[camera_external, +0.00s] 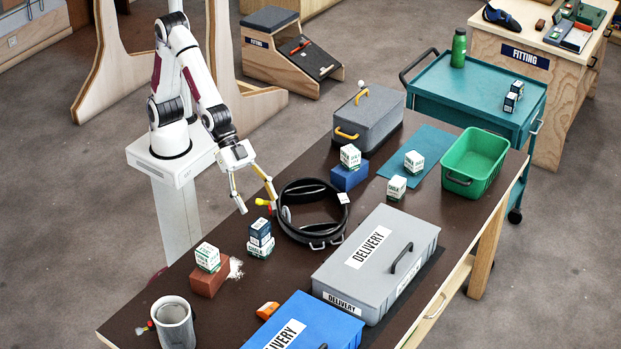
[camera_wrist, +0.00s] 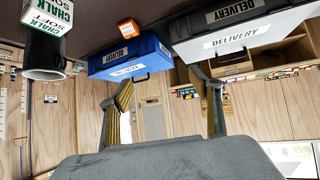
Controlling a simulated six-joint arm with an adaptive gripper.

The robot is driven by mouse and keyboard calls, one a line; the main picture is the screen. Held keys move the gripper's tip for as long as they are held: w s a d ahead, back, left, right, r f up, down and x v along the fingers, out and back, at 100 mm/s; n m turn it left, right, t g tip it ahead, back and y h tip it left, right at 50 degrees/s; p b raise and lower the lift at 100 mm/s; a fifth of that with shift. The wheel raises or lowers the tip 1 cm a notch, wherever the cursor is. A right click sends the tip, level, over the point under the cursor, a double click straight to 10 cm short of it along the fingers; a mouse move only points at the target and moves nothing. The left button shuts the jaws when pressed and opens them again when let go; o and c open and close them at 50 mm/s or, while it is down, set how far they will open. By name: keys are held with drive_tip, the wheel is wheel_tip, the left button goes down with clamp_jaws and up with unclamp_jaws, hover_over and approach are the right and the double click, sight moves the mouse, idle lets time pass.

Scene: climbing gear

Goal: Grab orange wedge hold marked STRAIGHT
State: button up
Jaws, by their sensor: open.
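A small orange wedge hold (camera_external: 267,310) lies on the dark tabletop, beside the left corner of the blue DELIVERY box. It also shows in the wrist view (camera_wrist: 128,28), near the top, with a white label whose word is too small to read. My gripper (camera_external: 257,200) is open and empty, high at the table's far-left edge, well apart from the hold. In the wrist view my two fingers (camera_wrist: 160,85) are spread wide with nothing between them.
The blue DELIVERY box (camera_external: 305,326) and grey DELIVERY case (camera_external: 372,255) stand near the hold. A grey mug (camera_external: 174,325), a brick with a chalk cube (camera_external: 208,280), stacked chalk cubes (camera_external: 260,240) and a black coiled ring (camera_external: 295,228) are around it. Bare tabletop lies left of the hold.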

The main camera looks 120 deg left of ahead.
drive_tip(key=w+d+f, duration=0.3)
drive_tip(key=d+f, duration=0.3)
drive_tip(key=w+d+f+m+t+h, duration=0.1)
drive_tip(key=w+d+f, duration=0.3)
drive_tip(key=d+f, duration=0.2)
drive_tip(key=shift+d+t, duration=0.15)
drive_tip(key=shift+t, duration=0.15)
drive_tip(key=shift+w+f, duration=0.1)
approach(265, 312)
drive_tip(key=shift+x, duration=1.8)
drive_tip(key=shift+f, duration=0.1)
drive_tip(key=shift+x, duration=2.85)
drive_tip(key=c, duration=1.4)
